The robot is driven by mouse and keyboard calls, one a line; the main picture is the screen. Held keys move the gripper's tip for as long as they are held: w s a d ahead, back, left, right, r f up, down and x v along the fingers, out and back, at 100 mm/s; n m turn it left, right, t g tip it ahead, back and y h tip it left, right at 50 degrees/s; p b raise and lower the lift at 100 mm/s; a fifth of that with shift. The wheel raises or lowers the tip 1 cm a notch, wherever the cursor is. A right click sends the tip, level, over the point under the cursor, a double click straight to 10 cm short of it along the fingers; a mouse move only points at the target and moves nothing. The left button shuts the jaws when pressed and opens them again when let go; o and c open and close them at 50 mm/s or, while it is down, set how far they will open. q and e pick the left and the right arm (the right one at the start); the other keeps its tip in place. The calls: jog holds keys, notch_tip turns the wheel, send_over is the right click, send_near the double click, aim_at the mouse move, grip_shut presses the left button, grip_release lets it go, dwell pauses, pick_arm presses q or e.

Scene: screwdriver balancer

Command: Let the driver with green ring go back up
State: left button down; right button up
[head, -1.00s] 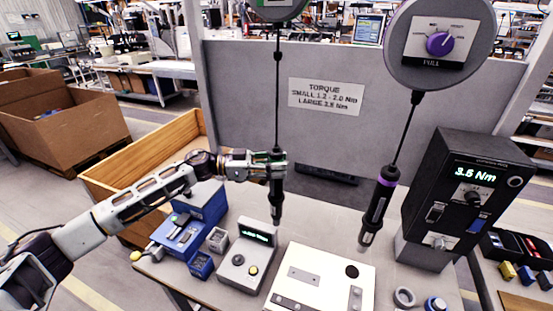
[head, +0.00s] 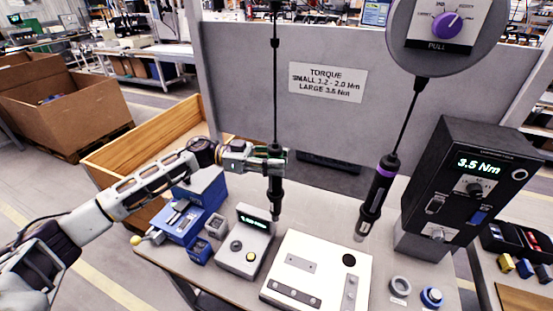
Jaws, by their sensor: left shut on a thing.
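A black driver (head: 276,195) hangs upright on a cord in the middle of the head view, its tip above the bench. My left gripper (head: 276,160) is shut on its upper body, and the fingers cover part of it. A trace of green shows beside the fingers; I cannot tell whether it is the ring. A second black driver (head: 376,200), with a purple ring, hangs to the right on a cord from a round balancer (head: 445,30) with a purple knob. The balancer above the held driver is outside the view. My right gripper is not in view.
A white fixture board (head: 316,270) lies below the two drivers. A black torque tester (head: 465,195) reading 3.5 Nm stands at right. A grey panel (head: 250,90) closes the back.

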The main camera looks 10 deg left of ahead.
aim_at(276, 147)
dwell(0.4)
pick_arm(q)
jog(key=shift+r+p, duration=0.45)
jog(key=shift+r, duration=1.85)
grip_release()
